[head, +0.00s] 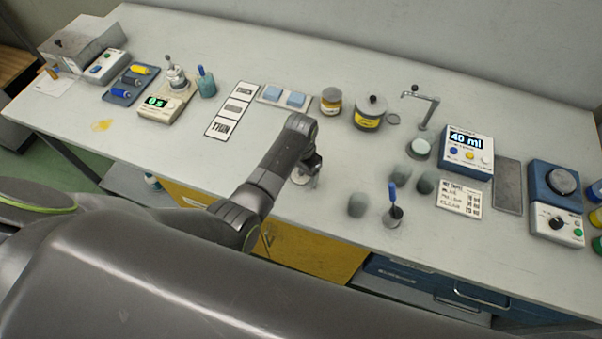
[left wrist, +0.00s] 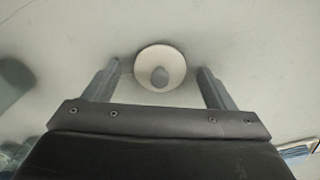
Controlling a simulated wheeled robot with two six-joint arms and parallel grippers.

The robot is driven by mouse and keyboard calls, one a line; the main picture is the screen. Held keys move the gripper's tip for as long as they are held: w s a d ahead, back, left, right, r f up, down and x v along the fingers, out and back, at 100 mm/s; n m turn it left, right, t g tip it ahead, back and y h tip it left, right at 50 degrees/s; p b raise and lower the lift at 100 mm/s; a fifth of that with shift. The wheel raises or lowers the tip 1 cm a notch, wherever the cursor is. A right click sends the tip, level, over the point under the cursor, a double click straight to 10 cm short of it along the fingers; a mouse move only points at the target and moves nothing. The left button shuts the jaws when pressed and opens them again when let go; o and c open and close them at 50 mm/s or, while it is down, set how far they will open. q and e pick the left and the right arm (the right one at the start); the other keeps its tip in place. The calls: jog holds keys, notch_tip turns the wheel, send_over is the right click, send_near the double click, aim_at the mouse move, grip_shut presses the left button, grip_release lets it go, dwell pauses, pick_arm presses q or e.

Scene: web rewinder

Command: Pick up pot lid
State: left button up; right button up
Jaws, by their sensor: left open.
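I cannot tell the exact height of the fingertips over the lid. My right gripper is not in view.
To the right stand a cup with a blue-handled tool (head: 393,216) and several grey-green pieces (head: 357,205). A label card (head: 232,112) lies left. The bench (head: 165,165) is clear at front left.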

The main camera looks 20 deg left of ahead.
pick_arm(q)
jog(key=shift+c, duration=0.4)
jog(key=c, duration=1)
jog(key=shift+r, duration=0.15)
